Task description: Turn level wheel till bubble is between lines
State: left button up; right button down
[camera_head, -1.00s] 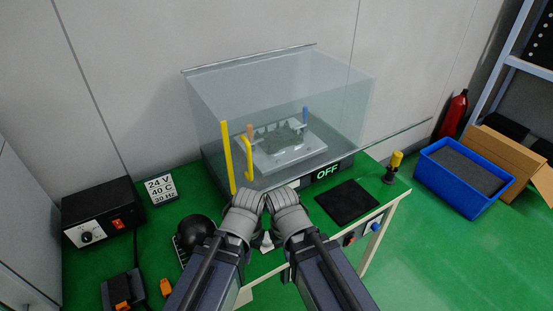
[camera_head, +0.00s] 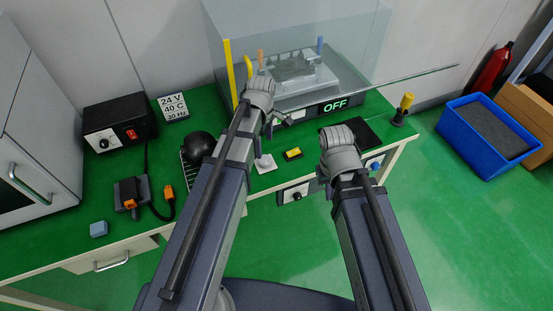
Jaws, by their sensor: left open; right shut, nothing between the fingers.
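A small yellow block (camera_head: 292,153), perhaps the bubble level, lies on the green table; no bubble or lines can be made out at this size. A white panel with a black dial (camera_head: 296,194) is on the table's front edge, and a blue knob (camera_head: 375,165) is further right on that edge. I cannot tell which is the level wheel. My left gripper (camera_head: 262,92) is open and empty in front of the clear case, above and left of the yellow block. My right gripper (camera_head: 338,135) is shut and empty, right of the yellow block and overlapping a black mat.
A clear case (camera_head: 300,35) with an "OFF" display stands at the back. A black power box (camera_head: 118,122), a dark ball (camera_head: 196,146), a white piece (camera_head: 265,162) and a yellow-topped post (camera_head: 404,107) stand on the table (camera_head: 60,212). A blue crate (camera_head: 470,148) is right, on the floor.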

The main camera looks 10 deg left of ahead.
aim_at(265, 160)
pick_arm(q)
jog(key=shift+f+b, duration=3.95)
jog(key=c, duration=1.4)
